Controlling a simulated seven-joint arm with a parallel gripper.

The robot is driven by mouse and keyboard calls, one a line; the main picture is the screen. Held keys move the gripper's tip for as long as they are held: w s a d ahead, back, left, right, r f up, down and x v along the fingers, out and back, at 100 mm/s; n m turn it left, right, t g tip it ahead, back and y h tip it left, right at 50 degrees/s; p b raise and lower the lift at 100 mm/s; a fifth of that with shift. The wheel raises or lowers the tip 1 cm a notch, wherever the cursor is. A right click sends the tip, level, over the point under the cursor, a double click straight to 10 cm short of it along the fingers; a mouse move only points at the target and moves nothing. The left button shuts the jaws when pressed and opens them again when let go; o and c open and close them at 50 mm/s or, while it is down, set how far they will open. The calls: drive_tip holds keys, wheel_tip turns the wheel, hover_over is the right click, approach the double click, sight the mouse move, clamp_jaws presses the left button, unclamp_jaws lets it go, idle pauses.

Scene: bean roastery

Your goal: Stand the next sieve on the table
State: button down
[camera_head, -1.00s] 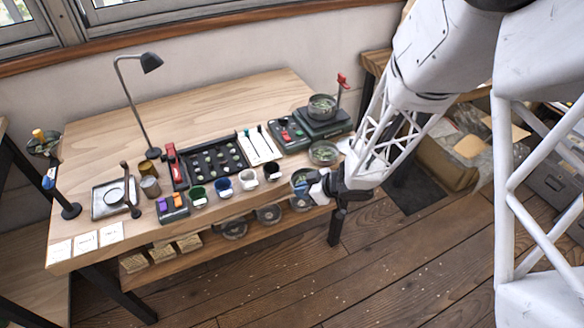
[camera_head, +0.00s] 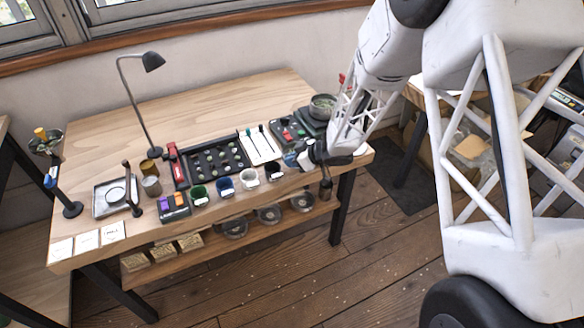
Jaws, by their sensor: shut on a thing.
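My gripper (camera_head: 303,158) is at the front right edge of the table (camera_head: 215,97), shut on a sieve (camera_head: 290,159). Only a small dark part of this sieve shows beside the fingers; the rest is hidden by the gripper. I cannot tell whether it touches the tabletop. Another round sieve (camera_head: 322,103) with green contents sits on the dark scale at the back right. Several sieves, such as one at the right (camera_head: 302,202), rest on the lower shelf (camera_head: 205,243). My arm covers the table's right end.
A row of cups with a white one (camera_head: 248,179) stands along the front, just left of my gripper. Behind them are a black tray of beans (camera_head: 213,160) and a white card (camera_head: 259,146). A lamp (camera_head: 151,62) stands at the left. The table's back is clear.

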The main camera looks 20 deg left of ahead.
idle(0.3)
drive_tip(key=shift+f, duration=1.7)
drive_tip(key=shift+f, duration=0.2)
drive_tip(key=c, duration=1.3)
unclamp_jaws()
drive_tip(key=shift+o, duration=0.2)
drive_tip(key=shift+r, duration=0.15)
drive_tip(key=shift+d+r, duration=0.35)
drive_tip(key=v, duration=1.1)
